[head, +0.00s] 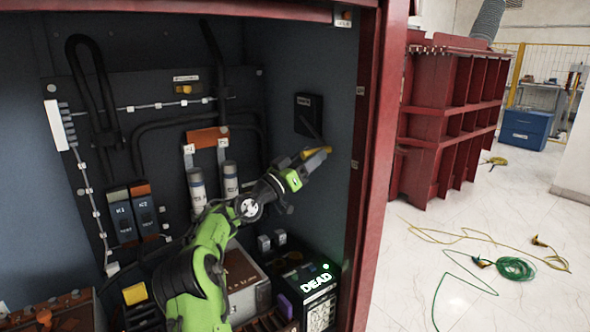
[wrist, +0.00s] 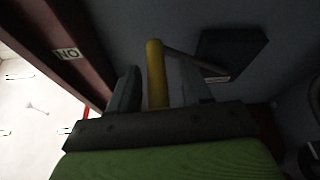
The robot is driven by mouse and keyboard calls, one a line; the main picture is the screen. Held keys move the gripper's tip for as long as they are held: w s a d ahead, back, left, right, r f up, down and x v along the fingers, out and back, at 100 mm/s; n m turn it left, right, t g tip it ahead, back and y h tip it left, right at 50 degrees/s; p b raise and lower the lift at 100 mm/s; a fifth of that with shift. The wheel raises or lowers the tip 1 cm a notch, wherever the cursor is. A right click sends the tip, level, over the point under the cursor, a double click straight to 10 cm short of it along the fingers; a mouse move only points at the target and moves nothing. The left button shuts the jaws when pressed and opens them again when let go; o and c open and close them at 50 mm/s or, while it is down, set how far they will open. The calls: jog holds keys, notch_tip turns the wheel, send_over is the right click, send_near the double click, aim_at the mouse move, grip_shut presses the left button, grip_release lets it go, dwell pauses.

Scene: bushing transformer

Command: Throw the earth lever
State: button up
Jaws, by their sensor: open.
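The earth lever's black switch box (head: 308,115) is on the right inner wall of the cabinet. Its thin grey arm (wrist: 192,58) runs from the box (wrist: 232,52) to a yellow handle (wrist: 154,62) in the wrist view. My gripper (wrist: 157,88) is open, with the yellow handle between its two fingers. A gap shows on the handle's left side; whether the right finger touches it I cannot tell. In the head view my gripper (head: 316,158) is just below the box, and the yellow handle (head: 317,151) shows at its fingers.
The red cabinet frame (head: 368,150) stands close to the right of my gripper. A box with a lit "DEAD" sign (head: 316,284) is below it. Fuse-like cylinders (head: 197,188) stand on the back panel to the left. Cables (head: 515,268) lie on the floor outside.

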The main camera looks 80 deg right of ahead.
jog(key=v, duration=1.4)
jog(key=shift+a+b, duration=0.3)
jog(key=shift+b, duration=0.1)
jog(key=shift+w+f, duration=0.15)
